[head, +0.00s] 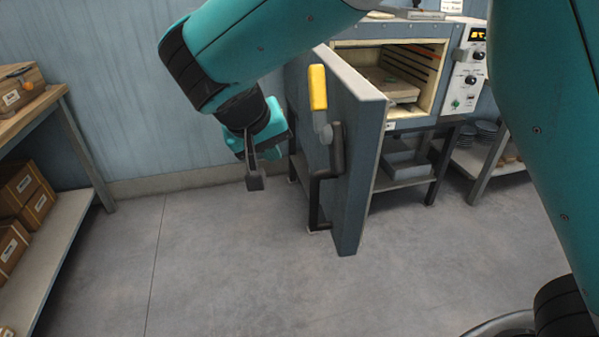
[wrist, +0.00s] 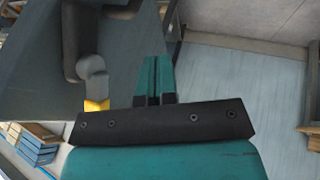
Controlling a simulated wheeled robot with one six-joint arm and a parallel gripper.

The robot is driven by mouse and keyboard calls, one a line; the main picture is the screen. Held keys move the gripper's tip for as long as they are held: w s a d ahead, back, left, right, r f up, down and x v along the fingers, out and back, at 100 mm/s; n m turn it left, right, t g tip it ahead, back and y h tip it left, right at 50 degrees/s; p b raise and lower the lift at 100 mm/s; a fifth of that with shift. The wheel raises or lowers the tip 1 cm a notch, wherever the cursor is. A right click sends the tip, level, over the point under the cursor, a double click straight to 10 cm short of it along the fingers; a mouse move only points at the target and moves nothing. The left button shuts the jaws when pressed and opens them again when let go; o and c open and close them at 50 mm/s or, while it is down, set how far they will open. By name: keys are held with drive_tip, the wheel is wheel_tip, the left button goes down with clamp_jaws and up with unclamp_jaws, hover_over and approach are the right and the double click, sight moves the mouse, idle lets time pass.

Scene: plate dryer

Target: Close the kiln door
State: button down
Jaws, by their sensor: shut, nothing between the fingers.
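The kiln (head: 402,118) stands on a frame against the back wall in the head view. Its grey-blue door (head: 362,165) is wide open, swung out toward me. A yellow-gripped latch handle (head: 318,88) on a dark bent bar is on the door's left face. The door (wrist: 40,95) and the yellow grip (wrist: 97,105) also show in the wrist view. My gripper (head: 255,183) is shut and empty, pointing down to the left of the door, apart from the handle. In the wrist view its fingers (wrist: 154,88) are together, beside the door's outer face.
A wooden bench with shelves (head: 55,215) holding cardboard boxes (head: 22,190) stands at the left. A shelf with plates (head: 487,130) is at the right, past the control panel (head: 466,75). The concrete floor (head: 215,260) between bench and door is clear.

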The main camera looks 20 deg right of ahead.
drive_tip(key=w+d+f, duration=0.4)
drive_tip(key=d+f, duration=0.3)
drive_tip(key=f, duration=0.2)
drive_tip(key=shift+d+f+p, duration=0.3)
drive_tip(key=shift+d+p, duration=0.05)
drive_tip(key=shift+s, duration=0.1)
